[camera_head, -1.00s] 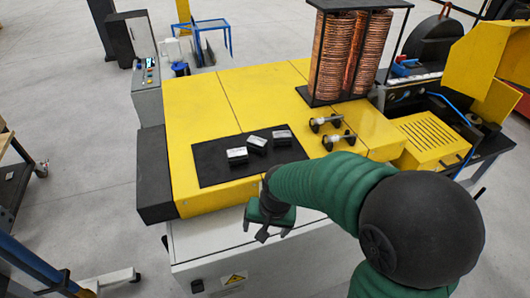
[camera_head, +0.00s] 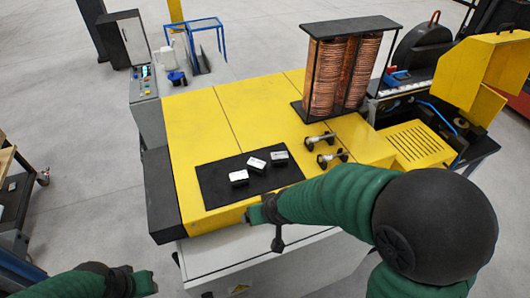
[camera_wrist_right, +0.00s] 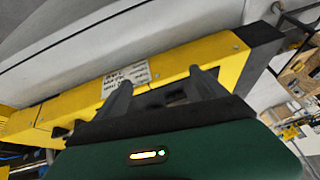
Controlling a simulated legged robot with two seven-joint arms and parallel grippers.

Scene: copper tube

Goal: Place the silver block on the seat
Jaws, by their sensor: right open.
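Three small blocks with silvery-white tops and dark sides sit close together on a black mat (camera_head: 222,192) on the yellow machine top: a left one (camera_head: 238,177), a middle one (camera_head: 256,164) and a right one (camera_head: 279,157). I cannot tell which is the task's block, nor which part is the seat. My right gripper (camera_head: 272,232) is at the machine's front edge, nearer me than the mat, apart from the blocks. In the right wrist view its fingers (camera_wrist_right: 162,92) are spread and empty. My left gripper (camera_head: 140,283) is low at the left; its fingers are unclear.
Two metal spindle-like parts (camera_head: 319,141) (camera_head: 332,158) lie right of the mat. A rack of copper coils (camera_head: 345,72) stands behind them. A yellow slotted cover (camera_head: 415,143) is at the right. The yellow top (camera_head: 195,125) behind the mat is clear.

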